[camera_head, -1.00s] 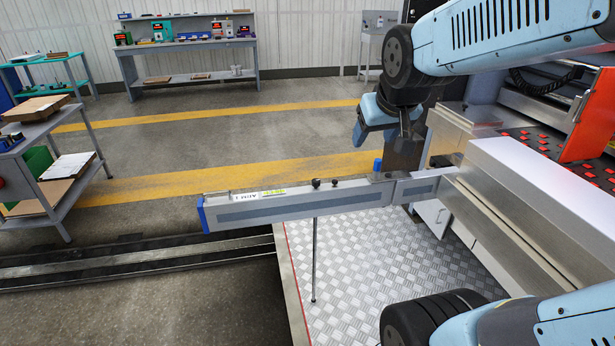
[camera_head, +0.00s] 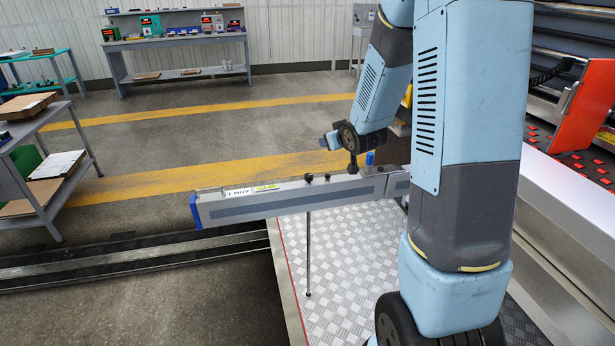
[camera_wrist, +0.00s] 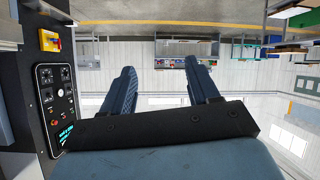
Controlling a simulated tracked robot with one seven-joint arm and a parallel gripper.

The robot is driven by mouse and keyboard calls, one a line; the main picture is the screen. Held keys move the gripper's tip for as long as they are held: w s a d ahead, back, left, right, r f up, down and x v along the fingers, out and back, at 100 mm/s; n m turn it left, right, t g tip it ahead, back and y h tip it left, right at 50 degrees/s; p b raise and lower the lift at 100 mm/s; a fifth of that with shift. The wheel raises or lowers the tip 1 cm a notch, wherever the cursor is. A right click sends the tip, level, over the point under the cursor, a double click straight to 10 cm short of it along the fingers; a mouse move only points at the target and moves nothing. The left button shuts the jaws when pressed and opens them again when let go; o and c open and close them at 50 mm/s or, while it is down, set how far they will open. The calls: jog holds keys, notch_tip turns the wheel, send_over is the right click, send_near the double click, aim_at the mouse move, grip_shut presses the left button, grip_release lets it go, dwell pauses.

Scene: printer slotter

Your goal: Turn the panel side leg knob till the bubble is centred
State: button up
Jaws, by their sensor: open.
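The grey beam (camera_head: 290,203) marked with an upside-down ARM label (camera_head: 238,192) juts out from the machine, with a thin leg (camera_head: 309,255) under it. Small dark knobs (camera_head: 309,178) stand on its top. A yellow-green strip (camera_head: 266,187) lies beside the label; no bubble can be made out, and I cannot tell which knob is the panel side one. In the wrist view my gripper (camera_wrist: 160,65) is open, its two dark fingers apart with nothing between them. In the head view my wrist is above the beam's right part, and the fingers are not clear.
A control panel (camera_wrist: 55,105) with dials and buttons is close at the left of the wrist view. A blue-topped post (camera_head: 370,159) stands on the beam. A red-orange plate (camera_head: 582,112) is at the right. Shelving (camera_head: 40,160) stands at the left; the floor between is clear.

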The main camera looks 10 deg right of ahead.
jog(key=w+f+t+y, duration=0.2)
jog(key=w+f, duration=0.2)
jog(key=f, duration=0.8)
jog(key=t+y, duration=0.2)
jog(key=t, duration=0.1)
send_near(310, 178)
jog(key=x, duration=1.1)
jog(key=shift+w+d, duration=0.1)
jog(key=shift+w, duration=0.3)
jog(key=shift+c, duration=0.2)
jog(key=c, duration=0.9)
